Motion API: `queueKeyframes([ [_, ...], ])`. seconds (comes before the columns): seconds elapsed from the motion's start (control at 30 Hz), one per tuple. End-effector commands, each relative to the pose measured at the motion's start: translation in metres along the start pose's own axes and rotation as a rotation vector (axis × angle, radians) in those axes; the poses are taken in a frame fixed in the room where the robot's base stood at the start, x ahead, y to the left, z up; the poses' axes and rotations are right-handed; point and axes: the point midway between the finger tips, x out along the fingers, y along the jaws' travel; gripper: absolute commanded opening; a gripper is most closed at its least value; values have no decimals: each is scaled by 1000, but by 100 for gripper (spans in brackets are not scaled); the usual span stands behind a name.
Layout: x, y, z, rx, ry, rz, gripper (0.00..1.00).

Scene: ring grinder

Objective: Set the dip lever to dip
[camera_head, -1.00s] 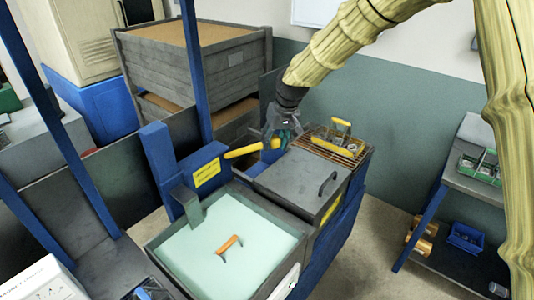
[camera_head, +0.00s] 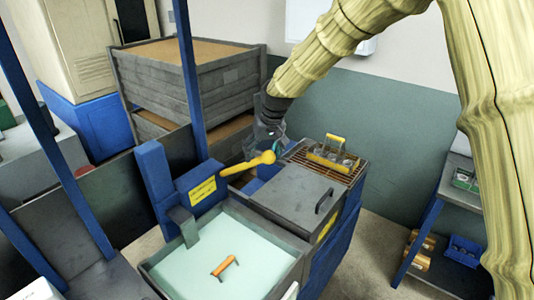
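The dip lever is a yellow bar (camera_head: 246,164) with a round knob at its right end. It sticks out to the right from a blue housing (camera_head: 203,180) with a yellow label and tilts slightly upward toward the knob. My gripper (camera_head: 268,143) is just behind and above the knob, pointing down. Its fingers are dark and small in the picture. I cannot tell whether they touch the lever or how far apart they are.
A tank of pale green liquid (camera_head: 190,270) holds an orange-handled piece (camera_head: 225,266). Right of it is a grey lidded box (camera_head: 290,194), then a rack (camera_head: 354,173) carrying a yellow-handled basket (camera_head: 336,152). Wooden crates (camera_head: 190,82) stand behind. A blue post (camera_head: 187,70) rises left of my gripper.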

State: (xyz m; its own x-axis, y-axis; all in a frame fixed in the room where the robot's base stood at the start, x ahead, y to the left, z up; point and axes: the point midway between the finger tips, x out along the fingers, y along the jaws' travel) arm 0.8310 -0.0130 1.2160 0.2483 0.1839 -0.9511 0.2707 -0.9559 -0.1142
Motion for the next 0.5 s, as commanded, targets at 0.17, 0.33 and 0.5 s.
queueKeyframes([
  [0.17,0,6,4,4,-2,-10,69],
  [0.33,0,11,6,6,-4,-11,69],
  [0.5,1,10,6,4,-5,-11,69],
])
